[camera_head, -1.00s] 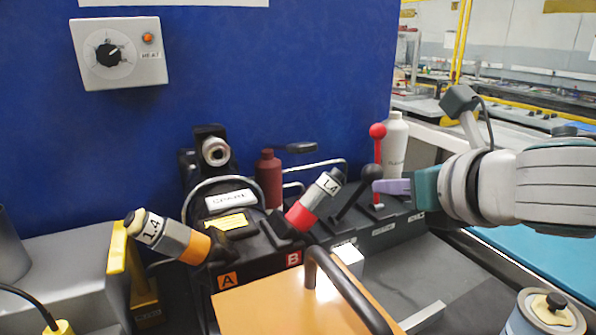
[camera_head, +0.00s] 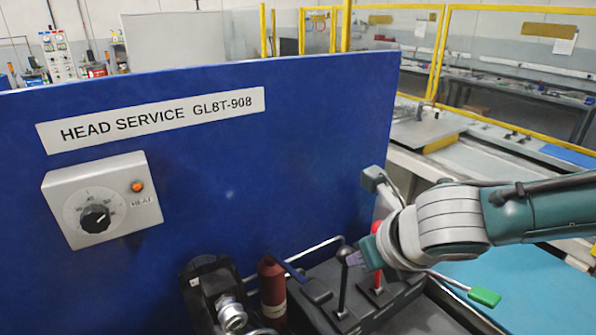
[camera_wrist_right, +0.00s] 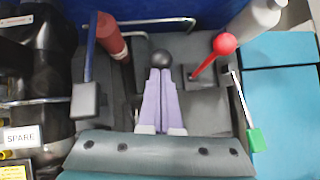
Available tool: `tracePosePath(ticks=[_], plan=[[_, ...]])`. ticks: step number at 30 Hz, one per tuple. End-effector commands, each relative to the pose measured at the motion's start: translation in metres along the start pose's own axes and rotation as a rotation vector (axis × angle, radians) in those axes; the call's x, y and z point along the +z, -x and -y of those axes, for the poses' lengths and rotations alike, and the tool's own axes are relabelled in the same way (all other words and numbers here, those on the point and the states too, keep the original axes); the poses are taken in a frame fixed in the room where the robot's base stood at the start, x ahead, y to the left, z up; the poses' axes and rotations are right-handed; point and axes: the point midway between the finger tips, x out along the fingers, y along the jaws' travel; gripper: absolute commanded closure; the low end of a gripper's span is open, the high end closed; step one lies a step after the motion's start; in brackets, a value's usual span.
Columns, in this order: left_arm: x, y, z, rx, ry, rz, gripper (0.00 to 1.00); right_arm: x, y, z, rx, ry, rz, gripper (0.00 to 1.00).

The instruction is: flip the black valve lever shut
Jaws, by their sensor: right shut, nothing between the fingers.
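The black ball-topped lever (camera_head: 343,252) stands nearly upright on the dark console in the head view. Its ball also shows in the right wrist view (camera_wrist_right: 161,58). My right gripper (camera_head: 358,256) has its purple fingers pressed together with nothing between them. In the right wrist view the fingertips (camera_wrist_right: 160,72) are right at the black ball, and it cannot be told whether they touch it. In the head view the gripper is just to the right of the ball. The ball hides little, but the lever's stem is hidden in the wrist view. My left gripper is not in view.
A red-ball lever (camera_wrist_right: 225,43) stands close to the right of the fingers. A dark red bottle (camera_head: 271,290) and blue panel (camera_head: 250,190) stand behind.

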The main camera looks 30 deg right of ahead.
Motion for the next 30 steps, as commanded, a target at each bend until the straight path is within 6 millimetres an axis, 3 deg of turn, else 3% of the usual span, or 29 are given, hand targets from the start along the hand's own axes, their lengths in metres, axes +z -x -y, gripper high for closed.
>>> tracePosePath(ticks=[12,30], plan=[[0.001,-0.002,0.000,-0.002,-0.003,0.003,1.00,0.020,-0.013,-0.005,0.001,-0.001,0.004,1.00],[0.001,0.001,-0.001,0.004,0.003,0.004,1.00,0.023,-0.012,-0.003,-0.002,-0.001,0.007,1.00]])
